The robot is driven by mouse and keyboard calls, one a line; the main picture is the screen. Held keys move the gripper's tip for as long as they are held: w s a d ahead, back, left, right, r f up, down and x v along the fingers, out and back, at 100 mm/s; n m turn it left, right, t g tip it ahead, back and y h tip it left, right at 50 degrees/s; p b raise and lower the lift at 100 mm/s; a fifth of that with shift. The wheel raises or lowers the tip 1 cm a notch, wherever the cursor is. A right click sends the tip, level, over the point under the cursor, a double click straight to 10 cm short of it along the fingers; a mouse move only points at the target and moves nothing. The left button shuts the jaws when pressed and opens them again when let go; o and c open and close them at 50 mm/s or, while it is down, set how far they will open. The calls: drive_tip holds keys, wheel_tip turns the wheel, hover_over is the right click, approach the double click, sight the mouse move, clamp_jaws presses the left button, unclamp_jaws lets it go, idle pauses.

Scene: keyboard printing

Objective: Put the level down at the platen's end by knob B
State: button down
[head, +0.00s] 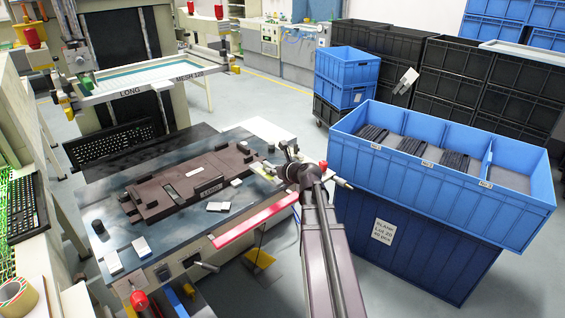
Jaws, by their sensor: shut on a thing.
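My gripper (275,172) is over the right end of the printing table, beside the brown fixture. It is shut on a small pale piece with a yellow-green tint (262,167), which looks like the level. My arm partly hides it, and I cannot tell if it touches the surface below. The platen (115,208) is a blue-grey plate carrying the long brown fixture (165,196), which has a small label. Small pale blocks (141,246) lie on the platen's near left corner and near its front edge. Which knob is B cannot be read.
A red bar (250,222) runs along the table's front right. A screen frame marked LONG and MESH (150,78) stands raised behind. A blue crate with dividers (440,180) stands close on the right. Black keyboards (28,205) lie at left.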

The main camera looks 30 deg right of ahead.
drive_tip(key=s+d, duration=0.4)
drive_tip(key=d, duration=0.4)
drive_tip(key=shift+d+f+b, duration=0.15)
drive_tip(key=shift+f+b, duration=0.15)
drive_tip(key=shift+b, duration=0.05)
drive_tip(key=shift+w, duration=0.1)
drive_tip(key=w+d, duration=0.2)
drive_tip(key=w, duration=0.2)
drive_tip(key=w+d+f+b, duration=0.1)
drive_tip(key=w+d, duration=0.1)
drive_tip(key=w, duration=0.2)
drive_tip(key=w+d, duration=0.2)
drive_tip(key=w, duration=0.3)
drive_tip(key=shift+w+d+f, duration=0.1)
drive_tip(key=shift+d+f, duration=0.1)
drive_tip(key=shift+w, duration=0.1)
drive_tip(key=shift+w+d, duration=0.15)
drive_tip(key=shift+w, duration=0.1)
drive_tip(key=shift+w+d+f+b, duration=0.15)
drive_tip(key=shift+w+f+b, duration=0.1)
drive_tip(key=shift+f+b, duration=1.6)
drive_tip(key=shift+b, duration=0.2)
drive_tip(key=shift+f, duration=0.15)
